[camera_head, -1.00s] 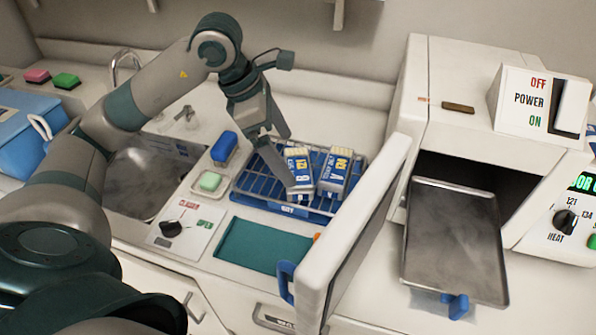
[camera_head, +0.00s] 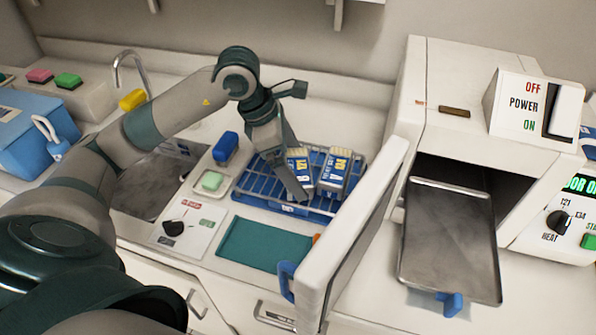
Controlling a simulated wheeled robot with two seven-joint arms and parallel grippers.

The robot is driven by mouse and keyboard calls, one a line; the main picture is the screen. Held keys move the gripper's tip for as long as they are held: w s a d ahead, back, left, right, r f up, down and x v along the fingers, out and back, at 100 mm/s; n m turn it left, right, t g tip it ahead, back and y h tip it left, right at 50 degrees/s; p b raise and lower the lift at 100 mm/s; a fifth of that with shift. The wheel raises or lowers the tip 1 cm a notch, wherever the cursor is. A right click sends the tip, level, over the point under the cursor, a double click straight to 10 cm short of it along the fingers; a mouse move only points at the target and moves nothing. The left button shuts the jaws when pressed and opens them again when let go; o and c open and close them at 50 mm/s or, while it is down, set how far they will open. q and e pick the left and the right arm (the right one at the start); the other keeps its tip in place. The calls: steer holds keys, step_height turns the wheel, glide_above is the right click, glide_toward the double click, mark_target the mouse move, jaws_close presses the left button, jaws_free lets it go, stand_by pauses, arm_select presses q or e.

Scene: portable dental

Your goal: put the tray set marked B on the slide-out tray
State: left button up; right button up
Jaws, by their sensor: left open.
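Two blue-and-white tray sets stand side by side in the blue wire rack (camera_head: 258,201). The right set (camera_head: 338,172) seems to carry the letter A. The left set (camera_head: 303,168) is partly covered by my gripper and I cannot read its letter. My left gripper (camera_head: 298,174) is open, pointing down at the left set, with one finger along its left side and the other behind it. I cannot tell whether they touch. The slide-out tray (camera_head: 450,240), bare metal with a blue handle, sticks out of the steriliser, empty. My right gripper is not in view.
The steriliser's open white door (camera_head: 350,235) stands between rack and slide-out tray. A teal mat (camera_head: 264,245) lies in front of the rack. A blue block (camera_head: 225,146) and a green soap (camera_head: 212,181) are left of it. The sink (camera_head: 150,184) is farther left.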

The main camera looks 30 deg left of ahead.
mark_target(294, 166)
arm_select(q)
steer(key=shift+c, duration=0.3)
steer(key=c, duration=1)
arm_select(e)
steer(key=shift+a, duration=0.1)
arm_select(q)
steer(key=shift+r, duration=0.15)
steer(key=shift+r, duration=0.9)
step_height(294, 166, up, 6)
steer(key=shift+r+b, duration=0.25)
steer(key=shift+b, duration=0.45)
steer(key=shift+r, duration=0.75)
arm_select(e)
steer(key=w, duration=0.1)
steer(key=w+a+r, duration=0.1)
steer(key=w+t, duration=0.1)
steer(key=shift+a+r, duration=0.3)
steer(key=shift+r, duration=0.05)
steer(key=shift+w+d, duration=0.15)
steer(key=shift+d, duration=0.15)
